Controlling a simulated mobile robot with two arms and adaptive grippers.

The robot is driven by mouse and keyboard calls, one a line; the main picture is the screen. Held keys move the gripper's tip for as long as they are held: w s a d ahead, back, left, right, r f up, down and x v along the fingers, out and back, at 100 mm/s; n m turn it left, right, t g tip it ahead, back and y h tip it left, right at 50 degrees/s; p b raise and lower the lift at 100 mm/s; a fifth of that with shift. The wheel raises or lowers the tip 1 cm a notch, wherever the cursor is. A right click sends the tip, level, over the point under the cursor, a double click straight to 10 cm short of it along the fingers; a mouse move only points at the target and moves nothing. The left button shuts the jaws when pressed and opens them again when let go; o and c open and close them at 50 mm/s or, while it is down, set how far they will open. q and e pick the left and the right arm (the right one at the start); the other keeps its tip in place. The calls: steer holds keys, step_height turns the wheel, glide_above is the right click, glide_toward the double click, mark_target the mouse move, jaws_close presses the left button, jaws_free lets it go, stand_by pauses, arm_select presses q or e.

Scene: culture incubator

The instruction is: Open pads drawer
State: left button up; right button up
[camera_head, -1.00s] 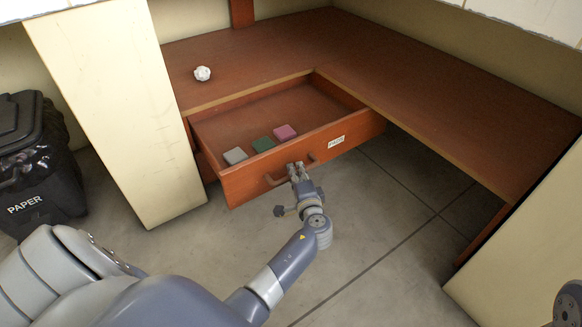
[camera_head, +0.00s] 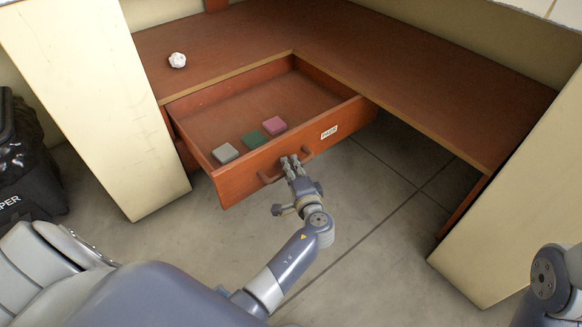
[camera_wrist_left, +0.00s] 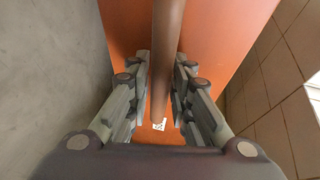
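The pads drawer (camera_head: 245,176) is a red-brown wooden drawer under the desk, pulled well out, with its inside visible. Its front carries a white label (camera_head: 329,132) and a curved handle (camera_head: 306,153). Inside lie a grey pad (camera_head: 225,153), a green pad (camera_head: 251,140) and a pink pad (camera_head: 274,125). My left gripper (camera_head: 290,162) is at the handle in front of the drawer. In the left wrist view the handle bar (camera_wrist_left: 166,50) runs between the fingers of my left gripper (camera_wrist_left: 160,85), which close around it. My right gripper is out of view.
The L-shaped wooden desk (camera_head: 400,105) extends behind and to the right, with a crumpled white ball (camera_head: 177,60) on it. Cream panels stand left (camera_head: 95,110) and right (camera_head: 515,210). A black paper bin (camera_head: 30,180) is at far left. Grey floor before the drawer is clear.

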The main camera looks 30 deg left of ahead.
arm_select(q)
steer(key=v, duration=0.7)
steer(key=shift+s+d, duration=0.15)
steer(key=shift+s, duration=0.05)
steer(key=shift+r, duration=0.1)
stand_by(0.4)
